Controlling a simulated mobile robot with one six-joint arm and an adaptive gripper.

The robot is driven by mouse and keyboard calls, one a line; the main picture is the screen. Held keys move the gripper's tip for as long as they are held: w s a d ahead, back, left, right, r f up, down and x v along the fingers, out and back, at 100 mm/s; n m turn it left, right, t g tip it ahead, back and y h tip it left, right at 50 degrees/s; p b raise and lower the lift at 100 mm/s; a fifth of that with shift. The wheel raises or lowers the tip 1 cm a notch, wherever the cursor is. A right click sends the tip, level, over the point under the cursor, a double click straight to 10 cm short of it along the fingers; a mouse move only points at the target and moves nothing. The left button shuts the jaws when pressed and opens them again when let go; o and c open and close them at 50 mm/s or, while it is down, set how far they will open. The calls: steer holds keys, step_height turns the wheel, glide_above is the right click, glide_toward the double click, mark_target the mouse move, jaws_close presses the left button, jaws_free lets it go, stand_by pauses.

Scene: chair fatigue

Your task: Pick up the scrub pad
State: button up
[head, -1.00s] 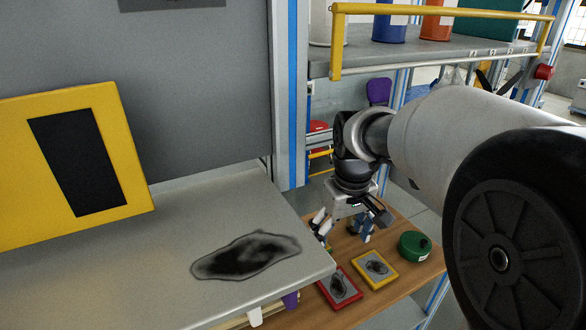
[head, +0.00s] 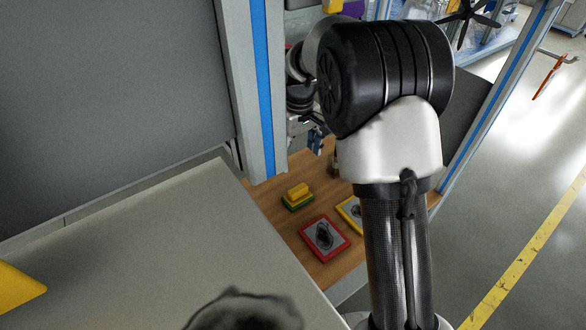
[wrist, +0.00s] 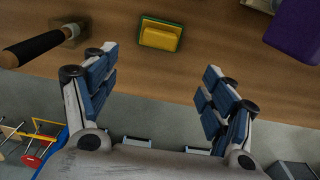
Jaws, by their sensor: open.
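The scrub pad (head: 298,194) is a small yellow block on a green base. It lies on the wooden shelf, left of the arm in the head view. In the wrist view the scrub pad (wrist: 161,36) is at the top centre, ahead of the fingertips and roughly midway between them. My gripper (wrist: 158,82) is open and empty, its blue-padded fingers spread wide and apart from the pad. In the head view my gripper is mostly hidden behind my arm, at the far side of the shelf.
A red-framed plate (head: 324,239) and a yellow-framed plate (head: 350,211) lie on the wooden shelf (head: 277,211). In the wrist view a black-handled tool (wrist: 40,46) is at left and a purple object (wrist: 296,30) at upper right. The grey bench (head: 130,240) stands left of the shelf.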

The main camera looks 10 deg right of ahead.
steer(key=b, duration=0.3)
glide_toward(298, 190)
steer(key=f, duration=0.3)
steer(key=w+f, duration=0.1)
steer(key=f, duration=0.1)
steer(key=shift+d+f, duration=0.1)
steer(key=shift+f, duration=0.05)
steer(key=f, duration=0.1)
steer(key=f+b, duration=0.1)
steer(key=f, duration=0.3)
steer(key=shift+s+f+b, duration=0.1)
steer(key=shift+s+b, duration=0.2)
steer(key=shift+c, duration=0.4)
steer(key=c, duration=1.1)
steer(key=shift+o, duration=0.2)
step_height(298, 190, up, 11)
steer(key=p, duration=0.3)
steer(key=shift+s+f, duration=0.2)
steer(key=shift+s, duration=0.2)
